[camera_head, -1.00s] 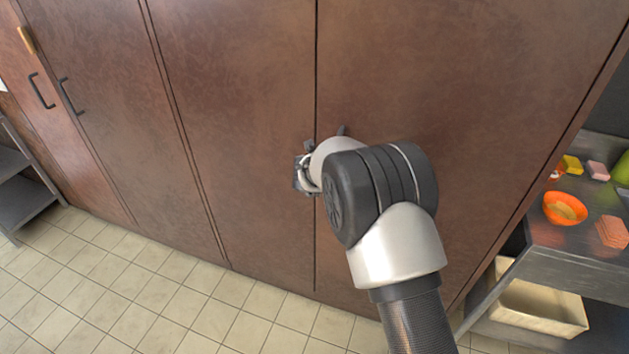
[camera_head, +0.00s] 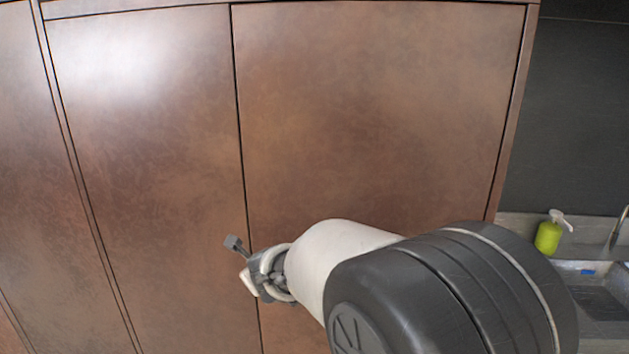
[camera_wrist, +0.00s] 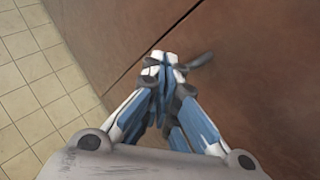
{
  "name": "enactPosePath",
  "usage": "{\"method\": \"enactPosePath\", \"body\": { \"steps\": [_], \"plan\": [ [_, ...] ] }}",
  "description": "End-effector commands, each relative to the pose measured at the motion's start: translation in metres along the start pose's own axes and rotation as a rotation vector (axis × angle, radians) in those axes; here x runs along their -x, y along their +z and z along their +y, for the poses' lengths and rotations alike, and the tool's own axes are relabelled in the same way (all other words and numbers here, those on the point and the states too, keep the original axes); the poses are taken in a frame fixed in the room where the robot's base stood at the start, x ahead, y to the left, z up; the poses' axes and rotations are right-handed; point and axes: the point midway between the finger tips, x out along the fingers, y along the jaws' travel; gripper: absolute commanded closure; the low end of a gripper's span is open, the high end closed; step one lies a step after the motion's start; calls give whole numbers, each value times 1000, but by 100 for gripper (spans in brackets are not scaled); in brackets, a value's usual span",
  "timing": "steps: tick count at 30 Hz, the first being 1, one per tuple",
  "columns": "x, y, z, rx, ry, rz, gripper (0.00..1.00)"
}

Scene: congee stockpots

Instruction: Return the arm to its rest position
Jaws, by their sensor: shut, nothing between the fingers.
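My gripper shows in the wrist view (camera_wrist: 165,65), its two fingers drawn together with nothing between them. The fingertips lie in front of the brown cabinet (camera_wrist: 235,75), over a dark seam between doors. I cannot tell whether they touch it. A small dark piece shows just right of the fingertips; I cannot tell what it is part of. In the head view my arm reaches in from the lower right, and its wrist end is in front of the cabinet (camera_head: 370,110). The fingers are not clear there.
Tall closed cabinet doors fill most of the head view. At the right are a green soap bottle (camera_head: 548,236) and a metal sink (camera_head: 600,300). The wrist view shows bare tiled floor (camera_wrist: 40,90) at the left.

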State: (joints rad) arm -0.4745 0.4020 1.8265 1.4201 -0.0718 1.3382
Motion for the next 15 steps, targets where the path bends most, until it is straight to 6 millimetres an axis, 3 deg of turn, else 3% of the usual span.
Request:
{"method": "enactPosePath", "body": {
  "steps": [1,3,7,11,15],
  "plan": [
    [33,8,-14,151,19,-40,100],
    [72,8,-22,382,53,-77,100],
    [144,-11,-26,817,110,-113,100],
    [211,-57,-22,1247,180,-100,100],
    [277,-129,-14,1686,298,-35,100]
  ]
}}
